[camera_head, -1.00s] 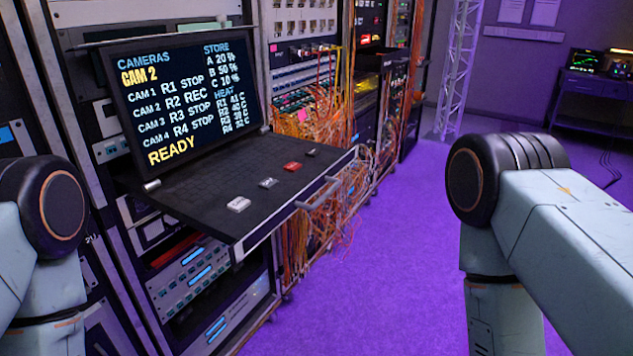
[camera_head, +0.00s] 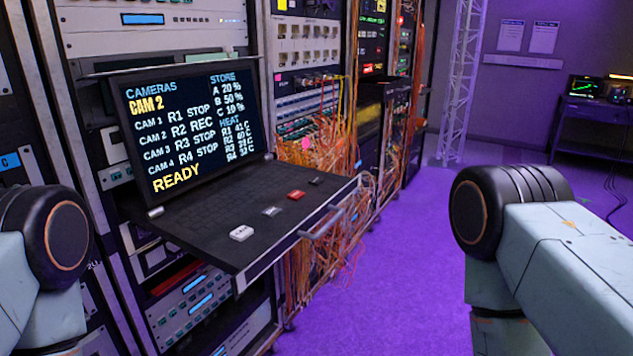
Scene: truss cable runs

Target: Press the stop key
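A pull-out console tray (camera_head: 190,232) sticks out of the rack. Along its right part stands a row of keys: a white key (camera_head: 241,233) nearest, a grey key (camera_head: 271,211), a red key (camera_head: 297,195) and a black key (camera_head: 316,181) farthest. Their labels are too small to read, so I cannot tell which is the stop key. The screen (camera_head: 190,130) behind the tray shows CAM 2, R2 REC, R1, R3 and R4 STOP, and READY. My two arms show at the left and right edges, apart from the tray. Neither gripper is in view.
A handle (camera_head: 322,222) juts from the tray's right edge. Orange cables (camera_head: 315,150) hang from the rack behind and beside it. Purple floor (camera_head: 395,270) is clear to the right. A truss (camera_head: 463,80) and a desk (camera_head: 592,120) stand farther back.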

